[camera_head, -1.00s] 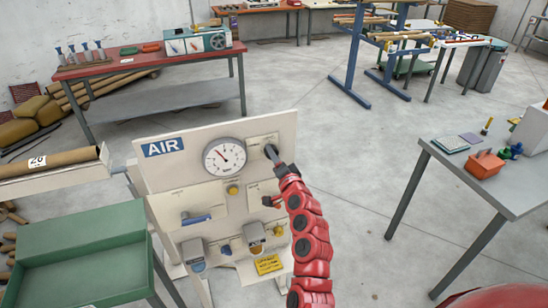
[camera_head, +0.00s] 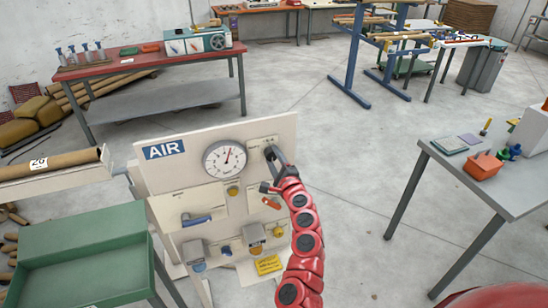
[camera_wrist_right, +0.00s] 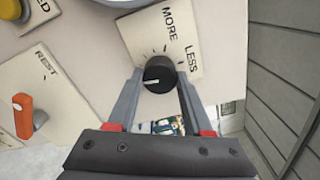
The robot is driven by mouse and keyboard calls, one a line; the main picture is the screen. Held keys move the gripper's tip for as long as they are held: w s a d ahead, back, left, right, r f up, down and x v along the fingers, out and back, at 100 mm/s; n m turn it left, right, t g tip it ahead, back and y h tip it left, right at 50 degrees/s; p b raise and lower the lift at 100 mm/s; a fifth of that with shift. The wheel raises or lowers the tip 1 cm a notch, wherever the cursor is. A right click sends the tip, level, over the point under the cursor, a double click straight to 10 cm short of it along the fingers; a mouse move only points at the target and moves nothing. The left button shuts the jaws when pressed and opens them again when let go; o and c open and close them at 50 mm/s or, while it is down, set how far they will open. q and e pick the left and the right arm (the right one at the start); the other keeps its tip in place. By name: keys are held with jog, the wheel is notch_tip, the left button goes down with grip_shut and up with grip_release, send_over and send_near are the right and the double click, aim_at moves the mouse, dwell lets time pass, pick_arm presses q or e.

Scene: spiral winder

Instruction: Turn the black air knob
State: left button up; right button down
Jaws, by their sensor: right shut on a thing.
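The black air knob (camera_wrist_right: 159,75) sits on a plate marked MORE and LESS in the right wrist view. Its white pointer line faces sideways. My right gripper (camera_wrist_right: 160,80) is shut on the knob, one finger on each side. In the head view my right gripper (camera_head: 273,155) reaches the upper right of the AIR panel (camera_head: 210,130) and mostly hides the knob. The round gauge (camera_head: 224,159) is left of it, its needle pointing up and slightly right. My left gripper is not in view.
A green tray (camera_head: 80,250) stands at the left. A grey table (camera_head: 490,180) stands at the right. Open floor lies behind the panel.

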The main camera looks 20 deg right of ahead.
jog(key=shift+m, duration=0.8)
jog(key=shift+c, duration=1.5)
grip_release()
jog(key=shift+s, duration=0.1)
jog(key=shift+s, duration=0.6)
jog(key=s+b, duration=0.2)
jog(key=s, duration=1.4)
jog(key=shift+d+b, duration=0.3)
jog(key=shift+b, duration=0.05)
